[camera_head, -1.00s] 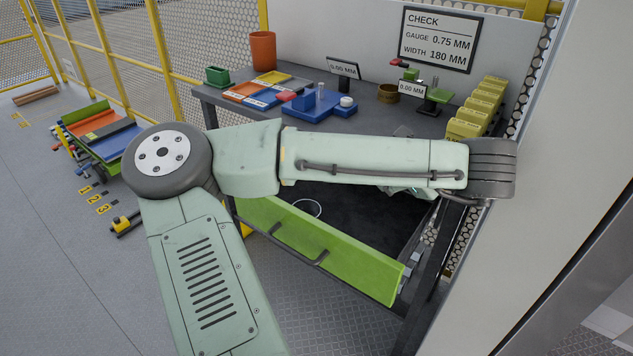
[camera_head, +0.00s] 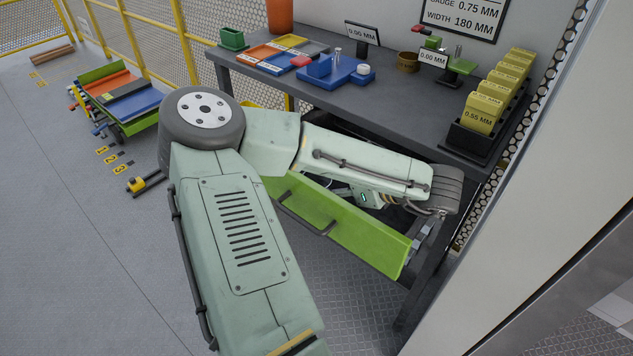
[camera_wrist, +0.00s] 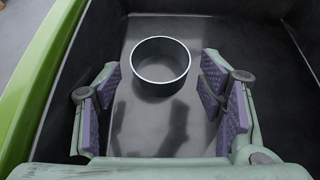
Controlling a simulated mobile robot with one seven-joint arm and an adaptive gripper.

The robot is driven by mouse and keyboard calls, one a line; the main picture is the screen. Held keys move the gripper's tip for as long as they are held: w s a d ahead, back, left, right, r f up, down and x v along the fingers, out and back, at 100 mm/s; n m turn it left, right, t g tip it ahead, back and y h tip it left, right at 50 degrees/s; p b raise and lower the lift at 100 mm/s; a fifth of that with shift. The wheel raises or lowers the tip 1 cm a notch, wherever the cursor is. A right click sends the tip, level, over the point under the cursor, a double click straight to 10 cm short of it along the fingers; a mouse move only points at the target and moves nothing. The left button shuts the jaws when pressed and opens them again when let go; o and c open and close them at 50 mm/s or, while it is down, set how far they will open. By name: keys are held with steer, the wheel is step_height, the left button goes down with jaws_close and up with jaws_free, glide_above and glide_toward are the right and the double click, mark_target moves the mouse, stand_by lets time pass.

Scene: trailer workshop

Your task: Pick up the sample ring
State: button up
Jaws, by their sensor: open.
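The sample ring (camera_wrist: 160,83) is a thin-walled grey metal ring lying flat on the dark floor of the open drawer in the wrist view. My gripper (camera_wrist: 159,84) is open, with purple-padded fingers to the left and right, and nothing is between the pads. The ring shows ahead of the fingertips, roughly centred between them; the gap in height is hard to judge. In the head view the green-fronted drawer (camera_head: 372,240) stands pulled out under the workbench. My arm reaches over it and hides most of its inside, including nearly all of the ring.
The workbench top (camera_head: 400,110) overhangs the drawer at the back. It holds a blue fixture (camera_head: 335,72), a brown ring-shaped piece (camera_head: 407,62) and yellow gauge blocks (camera_head: 482,112). Drawer walls stand close on both sides. A pale wall panel (camera_head: 540,190) is at the right.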

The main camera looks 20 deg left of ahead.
steer(key=x, duration=0.5)
steer(key=shift+w+a+f+p, duration=0.15)
steer(key=shift+a+p, duration=0.1)
steer(key=shift+p, duration=0.1)
steer(key=shift+c, duration=0.4)
steer(key=c, duration=0.7)
steer(key=shift+c, duration=0.2)
